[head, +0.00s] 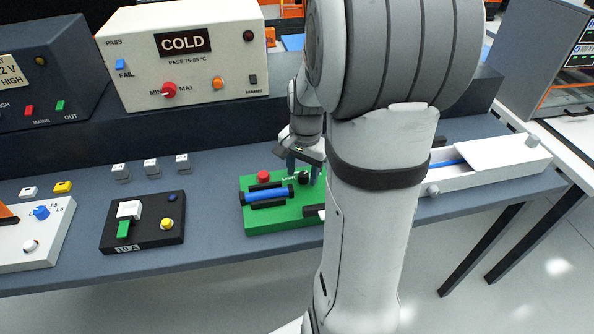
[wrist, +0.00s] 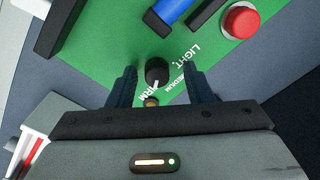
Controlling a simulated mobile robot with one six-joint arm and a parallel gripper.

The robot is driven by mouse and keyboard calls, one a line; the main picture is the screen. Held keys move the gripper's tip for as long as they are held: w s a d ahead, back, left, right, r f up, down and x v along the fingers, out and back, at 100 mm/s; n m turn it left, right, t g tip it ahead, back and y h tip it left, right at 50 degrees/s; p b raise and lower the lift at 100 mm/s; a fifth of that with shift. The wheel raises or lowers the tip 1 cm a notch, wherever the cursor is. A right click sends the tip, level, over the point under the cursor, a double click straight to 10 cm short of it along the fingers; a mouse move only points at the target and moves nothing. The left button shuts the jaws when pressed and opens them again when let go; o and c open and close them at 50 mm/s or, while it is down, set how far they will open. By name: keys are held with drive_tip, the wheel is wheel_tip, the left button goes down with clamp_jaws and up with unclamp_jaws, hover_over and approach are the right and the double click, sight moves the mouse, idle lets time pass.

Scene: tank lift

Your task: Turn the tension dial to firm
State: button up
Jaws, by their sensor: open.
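The tension dial (wrist: 157,70) is a small black knob on the green panel (head: 262,222). In the wrist view it sits between my open gripper's (wrist: 160,73) two dark fingers, with green showing on both sides. A pale pointer mark on the dial faces down, towards my palm. The labels LIGHT and MEDIUM lie to its right and a partly covered FIRM label to its lower left. I cannot tell exactly which label the mark meets. In the head view my gripper (head: 303,170) is over the panel's far right, and my arm hides part of the panel.
A red button (wrist: 240,20) and a blue cylinder (head: 268,195) between black rails share the panel. A black switch box (head: 142,243) stands left. A cream COLD unit (head: 183,85) is behind. A white tray device (head: 490,165) is right.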

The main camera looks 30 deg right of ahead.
sight(304, 175)
drive_tip(key=shift+r, duration=0.1)
wheel_tip(304, 175, up, 8)
drive_tip(key=shift+s+d+f, duration=0.1)
drive_tip(key=shift+s+f, duration=0.05)
idle(0.5)
